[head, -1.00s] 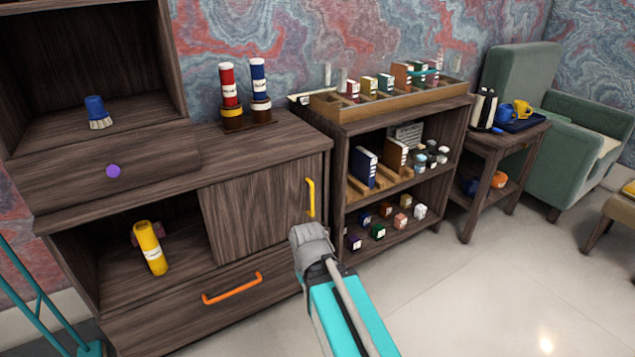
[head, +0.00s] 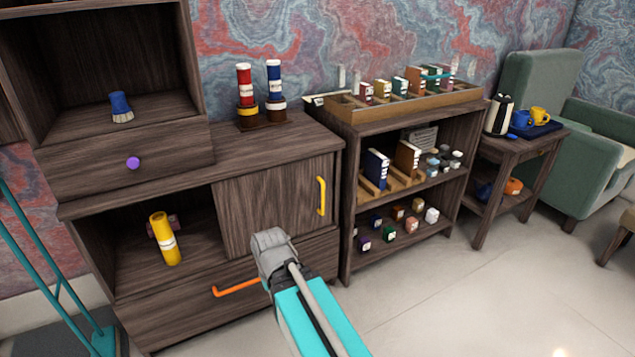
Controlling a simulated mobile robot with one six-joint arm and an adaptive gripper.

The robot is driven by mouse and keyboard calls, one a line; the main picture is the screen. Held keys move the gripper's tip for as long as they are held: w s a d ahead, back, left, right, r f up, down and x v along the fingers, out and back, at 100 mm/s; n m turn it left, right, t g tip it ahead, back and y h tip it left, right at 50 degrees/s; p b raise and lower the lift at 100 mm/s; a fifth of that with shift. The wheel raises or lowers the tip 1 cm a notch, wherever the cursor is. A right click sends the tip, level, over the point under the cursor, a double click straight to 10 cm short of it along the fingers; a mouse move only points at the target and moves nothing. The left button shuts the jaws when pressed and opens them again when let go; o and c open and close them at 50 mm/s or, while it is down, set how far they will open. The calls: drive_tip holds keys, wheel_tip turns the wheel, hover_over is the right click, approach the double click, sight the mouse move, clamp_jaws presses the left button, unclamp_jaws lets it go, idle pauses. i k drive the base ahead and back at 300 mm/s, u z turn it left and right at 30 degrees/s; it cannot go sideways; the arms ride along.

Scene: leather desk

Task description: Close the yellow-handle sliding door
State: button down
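The sliding door (head: 270,208) is a dark wood panel with an upright yellow handle (head: 321,196) near its right edge. It covers the right part of the cabinet's middle compartment, and the left part (head: 190,265) stands open. My gripper (head: 268,240) is in front of the door's lower part, left of and lower than the yellow handle, apart from it in the picture. I see it from behind, so its fingers are hidden and I cannot tell whether it is open.
A yellow bottle (head: 165,238) stands inside the open compartment. Below is a drawer with an orange handle (head: 237,287); above left is a drawer with a purple knob (head: 133,163). A shelf unit (head: 345,240) stands right of the cabinet. The floor (head: 460,300) in front is clear.

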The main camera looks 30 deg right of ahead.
sight(296, 197)
drive_tip(key=u, duration=0.15)
drive_tip(key=k, duration=0.85)
drive_tip(key=z, duration=0.7)
drive_tip(key=i, duration=1)
